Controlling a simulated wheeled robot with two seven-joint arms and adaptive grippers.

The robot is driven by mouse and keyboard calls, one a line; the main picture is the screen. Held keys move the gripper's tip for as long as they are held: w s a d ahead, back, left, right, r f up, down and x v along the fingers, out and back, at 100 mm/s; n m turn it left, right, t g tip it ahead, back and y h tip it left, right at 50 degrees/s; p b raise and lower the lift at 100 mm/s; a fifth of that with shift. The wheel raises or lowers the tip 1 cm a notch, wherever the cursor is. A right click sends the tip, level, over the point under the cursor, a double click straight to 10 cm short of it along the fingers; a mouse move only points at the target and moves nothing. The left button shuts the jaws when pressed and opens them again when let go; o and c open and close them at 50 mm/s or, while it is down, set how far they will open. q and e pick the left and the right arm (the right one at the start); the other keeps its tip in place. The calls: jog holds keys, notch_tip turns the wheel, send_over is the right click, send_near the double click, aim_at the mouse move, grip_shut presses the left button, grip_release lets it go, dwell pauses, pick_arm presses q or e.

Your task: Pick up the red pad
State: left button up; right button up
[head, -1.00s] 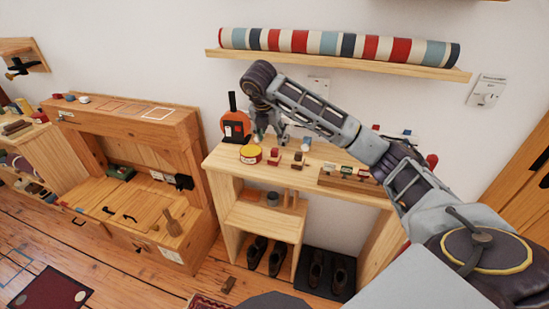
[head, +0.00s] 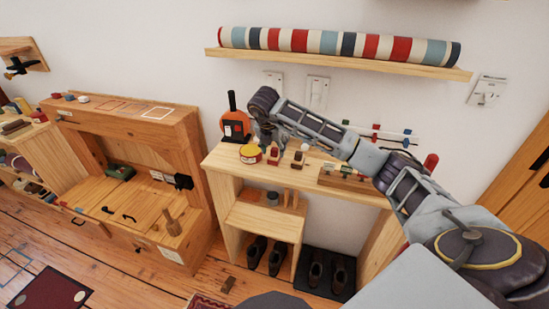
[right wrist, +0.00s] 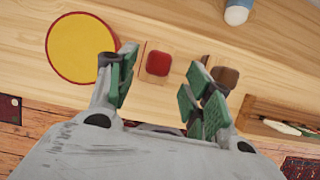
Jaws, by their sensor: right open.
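The red pad (right wrist: 158,63) is a small rounded red square on the pale wooden top, seen between and beyond my fingertips in the right wrist view. In the head view a small red-topped item (head: 273,154) stands on the shelf unit beside the yellow tin. My right gripper (head: 266,136) hangs over this spot. Its green-padded fingers are open (right wrist: 160,82) and empty, with the red pad framed in the gap. Whether the fingertips are level with the pad cannot be told. My left gripper is not in view.
A round yellow tin (right wrist: 82,48) with a red rim lies close left of the fingers. A brown pad (right wrist: 225,77) is close to the right finger. A wooden rack (head: 348,180) stands farther right, and an orange-and-black object (head: 236,125) at the back left.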

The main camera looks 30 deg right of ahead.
aim_at(274, 150)
dwell(0.3)
jog(key=shift+x, duration=2.65)
jog(key=shift+w+a, duration=0.1)
jog(key=shift+a, duration=0.05)
jog(key=c, duration=0.8)
jog(key=shift+r, duration=0.2)
notch_tip(274, 150, up, 10)
jog(key=shift+f, duration=0.15)
